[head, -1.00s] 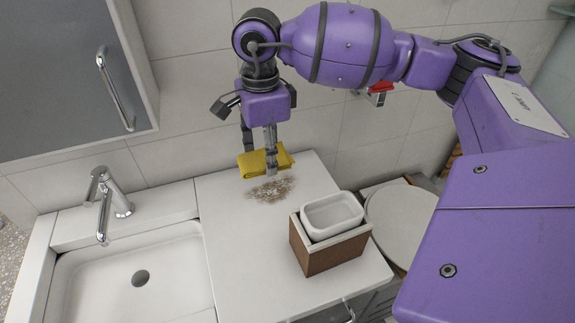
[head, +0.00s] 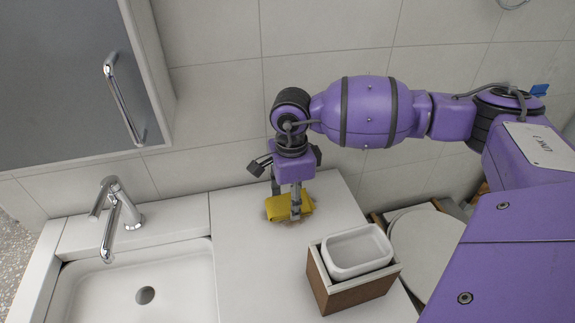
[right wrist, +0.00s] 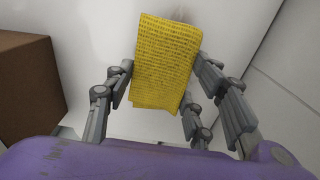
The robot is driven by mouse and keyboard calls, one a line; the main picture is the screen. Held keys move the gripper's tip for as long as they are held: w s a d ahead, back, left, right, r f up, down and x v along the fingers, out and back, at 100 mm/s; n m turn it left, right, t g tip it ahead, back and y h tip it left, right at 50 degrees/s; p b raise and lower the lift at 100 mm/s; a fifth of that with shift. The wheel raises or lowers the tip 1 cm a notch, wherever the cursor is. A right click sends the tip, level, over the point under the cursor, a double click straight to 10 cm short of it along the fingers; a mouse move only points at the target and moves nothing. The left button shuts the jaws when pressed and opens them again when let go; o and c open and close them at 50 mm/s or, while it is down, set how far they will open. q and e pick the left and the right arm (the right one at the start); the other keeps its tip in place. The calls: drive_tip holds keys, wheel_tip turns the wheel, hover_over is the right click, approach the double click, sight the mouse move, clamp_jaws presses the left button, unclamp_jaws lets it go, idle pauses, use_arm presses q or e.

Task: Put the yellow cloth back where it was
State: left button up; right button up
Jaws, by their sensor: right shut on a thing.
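The yellow cloth (head: 278,208) is folded and held in my right gripper (head: 287,199), low over the white countertop (head: 250,275). In the right wrist view the cloth (right wrist: 165,62) sits between the fingers of the gripper (right wrist: 164,85), which are shut on it. I cannot tell for sure whether the cloth touches the counter. A faint brownish smudge (right wrist: 183,14) shows beside the cloth's far edge in the right wrist view. My left gripper is not in view.
A brown box (head: 335,296) with a white tray (head: 357,252) in it stands at the counter's right. The sink (head: 185,285) and tap (head: 120,210) are at the left. A grey cabinet (head: 60,80) hangs above. A toilet (head: 425,245) is beyond the counter's right edge.

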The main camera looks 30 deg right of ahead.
drive_tip(key=shift+f, duration=1.45)
drive_tip(key=shift+f, duration=0.15)
drive_tip(key=o, duration=1.2)
wheel_tip(320, 180, up, 12)
drive_tip(key=shift+r, duration=0.25)
